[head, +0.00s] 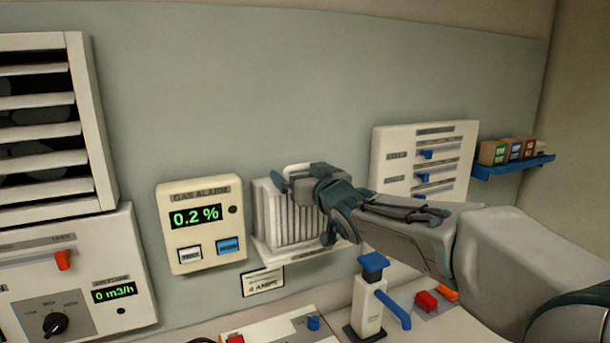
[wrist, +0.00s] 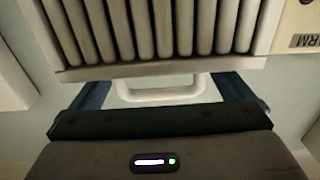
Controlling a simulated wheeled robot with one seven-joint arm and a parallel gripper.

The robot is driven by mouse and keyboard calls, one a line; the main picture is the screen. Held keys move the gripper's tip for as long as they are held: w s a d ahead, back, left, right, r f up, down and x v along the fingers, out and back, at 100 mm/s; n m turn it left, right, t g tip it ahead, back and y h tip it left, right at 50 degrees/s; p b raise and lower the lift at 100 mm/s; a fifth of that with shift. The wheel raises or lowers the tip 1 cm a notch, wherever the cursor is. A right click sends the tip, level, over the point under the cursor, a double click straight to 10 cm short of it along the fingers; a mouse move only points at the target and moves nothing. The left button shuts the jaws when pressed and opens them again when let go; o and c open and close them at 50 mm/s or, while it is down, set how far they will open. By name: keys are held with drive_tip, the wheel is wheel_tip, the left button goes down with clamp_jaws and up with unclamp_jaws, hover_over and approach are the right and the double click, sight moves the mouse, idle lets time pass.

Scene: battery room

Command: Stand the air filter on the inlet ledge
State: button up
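The air filter (head: 290,214), a pale frame with white pleats and a handle (head: 297,168) on top, stands about upright on the inlet ledge (head: 308,254) in the head view. Its base appears to rest on the ledge; my gripper hides its right part. My gripper (head: 304,209) is in front of the filter, fingers spread wide. In the wrist view the filter (wrist: 160,35) fills the top, with its white handle (wrist: 160,92) between the blue fingers (wrist: 160,95). The fingers look open beside the handle's ends; contact is not clear.
A gas alarm (head: 200,226) reading 0.2 % is close left of the ledge. A white panel with blue sliders (head: 424,160) and a blue shelf with small boxes (head: 513,166) are to the right. A blue-handled post (head: 368,300) stands below the arm.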

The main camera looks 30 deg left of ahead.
drive_tip(key=shift+r, duration=0.2)
drive_tip(key=shift+s+d, duration=0.2)
drive_tip(key=shift+d, duration=0.15)
drive_tip(key=p+v, duration=0.1)
drive_tip(key=v, duration=1)
drive_tip(key=shift+s+d, duration=0.1)
